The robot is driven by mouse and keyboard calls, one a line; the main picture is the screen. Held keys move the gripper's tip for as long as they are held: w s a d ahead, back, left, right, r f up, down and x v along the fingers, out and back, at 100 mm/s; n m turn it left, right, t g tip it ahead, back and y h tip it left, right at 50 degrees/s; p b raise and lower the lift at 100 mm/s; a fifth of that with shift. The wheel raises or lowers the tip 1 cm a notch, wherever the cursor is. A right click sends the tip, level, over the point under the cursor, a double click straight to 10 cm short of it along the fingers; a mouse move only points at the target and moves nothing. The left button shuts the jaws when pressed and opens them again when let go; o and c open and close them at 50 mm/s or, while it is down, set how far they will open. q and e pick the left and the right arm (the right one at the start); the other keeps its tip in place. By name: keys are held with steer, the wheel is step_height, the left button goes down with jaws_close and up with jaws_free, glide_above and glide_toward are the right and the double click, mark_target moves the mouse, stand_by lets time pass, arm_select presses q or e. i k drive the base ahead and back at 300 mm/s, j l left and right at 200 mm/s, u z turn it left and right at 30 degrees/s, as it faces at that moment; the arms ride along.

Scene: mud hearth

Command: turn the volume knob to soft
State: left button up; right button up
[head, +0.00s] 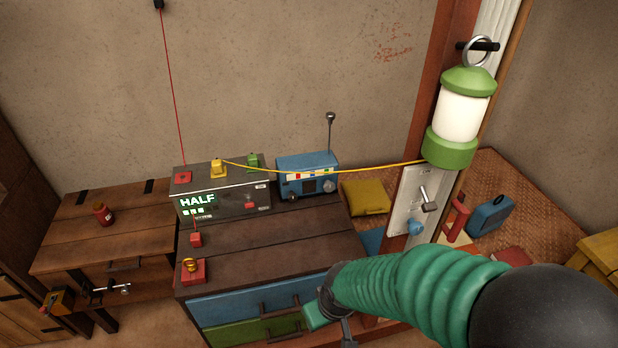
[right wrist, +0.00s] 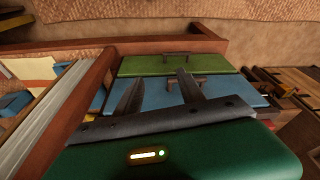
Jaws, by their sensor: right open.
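A blue radio (head: 307,176) with an upright antenna stands on the dark wooden cabinet top. A pale round knob (head: 329,186) sits at the right end of its front. Its pointer and markings are too small to read. My right gripper (head: 335,315) is low in front of the cabinet's drawers, below and well apart from the radio. In the right wrist view my right gripper (right wrist: 158,92) is open and empty, with the drawer fronts behind its fingers. The radio and its knob cannot be made out there. My left gripper is not in view.
A grey battery box (head: 225,205) reading HALF stands left of the radio, and a yellow cable runs from it to a post with a green lantern (head: 460,115). A red-based device (head: 191,270) sits at the cabinet's front left. The cabinet top before the radio is clear.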

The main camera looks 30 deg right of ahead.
mark_target(292, 197)
steer(key=i+j+z, duration=0.25)
steer(key=j+z, duration=0.15)
steer(key=i+j+z, duration=0.2)
steer(key=j+z, duration=0.2)
steer(key=i+j+z, duration=0.1)
steer(key=j+z, duration=0.75)
steer(key=j, duration=0.25)
steer(key=j+z, duration=0.4)
steer(key=j, duration=0.15)
steer(key=j+z, duration=0.1)
steer(key=j, duration=0.15)
steer(key=i+j+z, duration=0.15)
steer(key=j, duration=0.1)
